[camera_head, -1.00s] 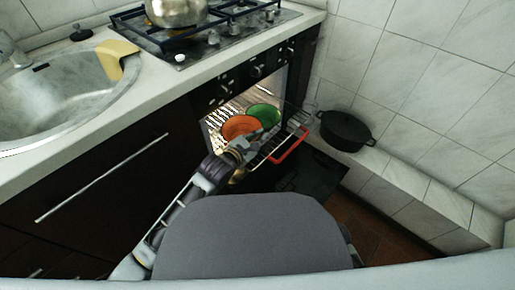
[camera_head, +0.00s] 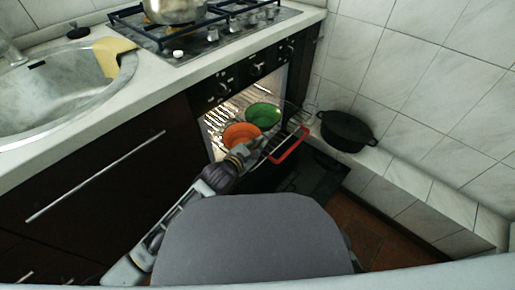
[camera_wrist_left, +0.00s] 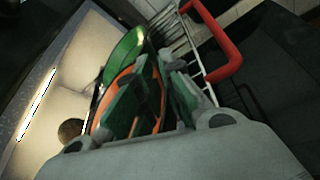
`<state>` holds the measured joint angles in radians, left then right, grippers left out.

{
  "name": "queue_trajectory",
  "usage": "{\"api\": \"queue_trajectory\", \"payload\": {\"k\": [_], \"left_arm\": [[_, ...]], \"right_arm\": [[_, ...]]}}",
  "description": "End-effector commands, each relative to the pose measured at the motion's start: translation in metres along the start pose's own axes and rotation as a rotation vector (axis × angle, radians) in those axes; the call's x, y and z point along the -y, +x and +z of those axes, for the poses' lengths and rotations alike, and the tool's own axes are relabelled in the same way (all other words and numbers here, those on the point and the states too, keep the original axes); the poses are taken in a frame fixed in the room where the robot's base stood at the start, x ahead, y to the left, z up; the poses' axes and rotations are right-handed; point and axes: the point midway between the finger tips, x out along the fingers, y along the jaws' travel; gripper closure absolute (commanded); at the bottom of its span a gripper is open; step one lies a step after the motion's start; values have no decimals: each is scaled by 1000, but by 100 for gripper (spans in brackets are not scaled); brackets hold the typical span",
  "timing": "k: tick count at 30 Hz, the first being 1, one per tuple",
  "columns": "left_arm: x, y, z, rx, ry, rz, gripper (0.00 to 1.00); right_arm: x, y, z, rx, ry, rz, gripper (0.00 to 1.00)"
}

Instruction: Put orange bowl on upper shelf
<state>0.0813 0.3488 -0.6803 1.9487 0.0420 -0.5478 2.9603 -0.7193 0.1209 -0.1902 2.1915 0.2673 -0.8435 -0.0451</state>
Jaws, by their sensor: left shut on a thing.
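The orange bowl (camera_head: 241,133) is at the open oven's mouth, in front of the green bowl (camera_head: 263,116). My left gripper (camera_head: 257,148) reaches in from the lower left and is shut on the orange bowl's near right side. In the left wrist view the fingers (camera_wrist_left: 155,100) cover much of the orange bowl (camera_wrist_left: 118,88), and the green bowl (camera_wrist_left: 124,53) shows behind it. A wire rack (camera_head: 234,108) is lit inside the oven. Whether the orange bowl touches a rack below it is hidden. My right gripper is out of view.
A wire rack with a red handle (camera_head: 291,145) sticks out at the oven's right; the handle also shows in the left wrist view (camera_wrist_left: 222,50). A black pot (camera_head: 346,131) stands on the tiled ledge. The stove (camera_head: 215,35) and sink (camera_head: 60,85) are above.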

Motion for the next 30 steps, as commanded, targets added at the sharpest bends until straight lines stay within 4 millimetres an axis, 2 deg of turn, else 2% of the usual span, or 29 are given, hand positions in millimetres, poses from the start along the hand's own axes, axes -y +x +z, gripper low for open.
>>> {"api": "queue_trajectory", "payload": {"k": [3, 17, 18, 22, 30], "left_arm": [[2, 2, -6, 2, 2, 1, 100], [4, 3, -8, 2, 0, 1, 100], [4, 3, -8, 1, 1, 0, 86], [4, 3, -8, 1, 1, 0, 69], [4, 3, -8, 1, 1, 0, 69]], "right_arm": [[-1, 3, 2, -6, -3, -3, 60], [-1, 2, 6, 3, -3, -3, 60], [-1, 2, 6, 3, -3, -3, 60], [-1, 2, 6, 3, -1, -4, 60], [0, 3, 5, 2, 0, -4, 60]]}}
